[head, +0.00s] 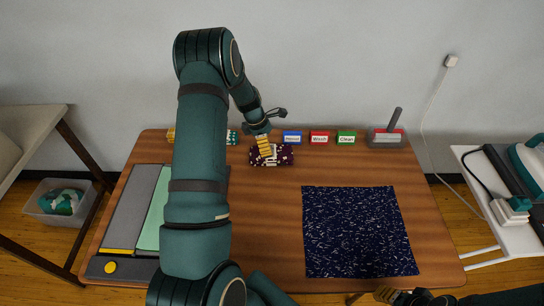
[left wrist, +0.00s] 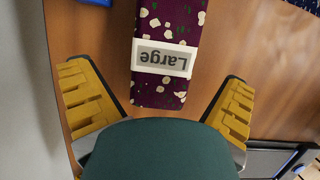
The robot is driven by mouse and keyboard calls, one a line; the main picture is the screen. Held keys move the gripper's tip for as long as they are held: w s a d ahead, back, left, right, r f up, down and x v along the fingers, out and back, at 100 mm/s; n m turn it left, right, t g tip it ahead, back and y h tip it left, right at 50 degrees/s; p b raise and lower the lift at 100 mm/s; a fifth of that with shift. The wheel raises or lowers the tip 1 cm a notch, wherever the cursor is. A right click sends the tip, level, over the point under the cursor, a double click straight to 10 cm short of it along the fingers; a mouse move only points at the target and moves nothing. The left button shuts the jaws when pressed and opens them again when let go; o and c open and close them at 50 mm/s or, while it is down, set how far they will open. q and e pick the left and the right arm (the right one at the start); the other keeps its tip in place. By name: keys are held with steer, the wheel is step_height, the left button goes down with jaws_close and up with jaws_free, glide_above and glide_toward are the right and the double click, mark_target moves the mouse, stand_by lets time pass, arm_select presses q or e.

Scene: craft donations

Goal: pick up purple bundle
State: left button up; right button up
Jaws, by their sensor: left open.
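The purple bundle (head: 286,156), patterned with pale and green spots, lies near the back of the wooden table. In the left wrist view the bundle (left wrist: 151,98) shows a white band reading "Large". My left gripper (head: 264,147) is open above the bundle, and its yellow fingers partly cover it in the head view. In the left wrist view the open fingers of the gripper (left wrist: 160,108) stand apart on either side of the bundle's near end, not touching it. My right gripper (head: 388,295) shows only partly at the bottom edge; its opening is unclear.
A dark blue patterned cloth (head: 358,232) lies flat on the table (head: 268,220). Blue (head: 292,137), red (head: 319,137) and green (head: 346,137) labelled blocks stand along the back, with a grey handled item (head: 388,138). A grey-green board (head: 137,215) lies left, partly behind my arm.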

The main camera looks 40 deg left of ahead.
arm_select(q)
steer(key=shift+b+x, duration=0.55)
steer(key=shift+x, duration=2.55)
steer(key=shift+s+d, duration=0.1)
steer(key=shift+s, duration=0.05)
steer(key=c, duration=1.1)
